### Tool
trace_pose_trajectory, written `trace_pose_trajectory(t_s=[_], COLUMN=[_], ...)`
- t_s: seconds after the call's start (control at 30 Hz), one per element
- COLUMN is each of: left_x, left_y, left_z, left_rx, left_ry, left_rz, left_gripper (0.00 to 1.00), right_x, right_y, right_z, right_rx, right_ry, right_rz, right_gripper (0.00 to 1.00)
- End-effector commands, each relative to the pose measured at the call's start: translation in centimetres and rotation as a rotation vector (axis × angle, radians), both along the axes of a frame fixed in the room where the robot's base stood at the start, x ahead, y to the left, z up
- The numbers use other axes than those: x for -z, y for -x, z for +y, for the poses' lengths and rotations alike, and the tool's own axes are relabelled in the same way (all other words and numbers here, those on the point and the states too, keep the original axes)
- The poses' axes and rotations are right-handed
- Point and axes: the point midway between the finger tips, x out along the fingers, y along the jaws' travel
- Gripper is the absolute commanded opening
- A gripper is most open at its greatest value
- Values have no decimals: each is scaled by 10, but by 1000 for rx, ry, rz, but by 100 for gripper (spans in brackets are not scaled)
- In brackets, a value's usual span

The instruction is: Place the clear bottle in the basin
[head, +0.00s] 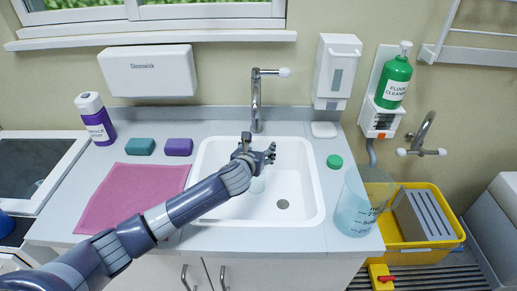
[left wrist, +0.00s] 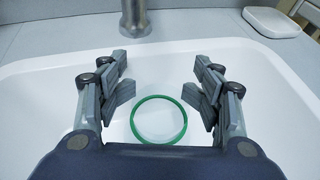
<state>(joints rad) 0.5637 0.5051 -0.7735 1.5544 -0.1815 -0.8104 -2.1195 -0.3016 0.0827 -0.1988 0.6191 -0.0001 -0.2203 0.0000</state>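My left gripper (head: 262,152) is over the white basin (head: 312,190), with its fingers apart and nothing between their pads. In the left wrist view the open gripper (left wrist: 165,90) has a round clear thing with a green rim (left wrist: 160,120) below and between its fingers, with gaps on both sides. This appears to be the clear bottle; in the head view a pale clear part of it (head: 257,186) shows in the basin, mostly hidden by my arm. I cannot tell its full shape. My right gripper is not in view.
A chrome tap (head: 257,105) stands behind the basin. A clear measuring jug (head: 358,208) and a green cap (head: 334,161) are on the right counter. A pink towel (head: 130,195), teal sponge (head: 140,146), purple sponge (head: 178,147) and purple-labelled bottle (head: 97,120) are left.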

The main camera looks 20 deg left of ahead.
Motion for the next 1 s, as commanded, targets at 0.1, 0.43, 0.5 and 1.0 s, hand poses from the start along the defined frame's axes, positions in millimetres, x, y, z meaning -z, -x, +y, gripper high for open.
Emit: trace_pose_trajectory(t_s=[0.1, 0.43, 0.5, 1.0], left_x=[0, -8, -12, -43], left_y=[0, 14, 24, 101], left_z=[0, 0, -1, -2], left_rx=[0, 1, 3, 1], left_ry=[0, -1, -1, -1], left_rz=[0, -1, -1, 0], left_gripper=[59, 59, 59, 59], right_x=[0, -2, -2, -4], right_y=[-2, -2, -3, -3], right_z=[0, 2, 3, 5], right_rx=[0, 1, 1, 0], right_ry=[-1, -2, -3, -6], right_rz=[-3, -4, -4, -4], right_gripper=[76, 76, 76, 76])
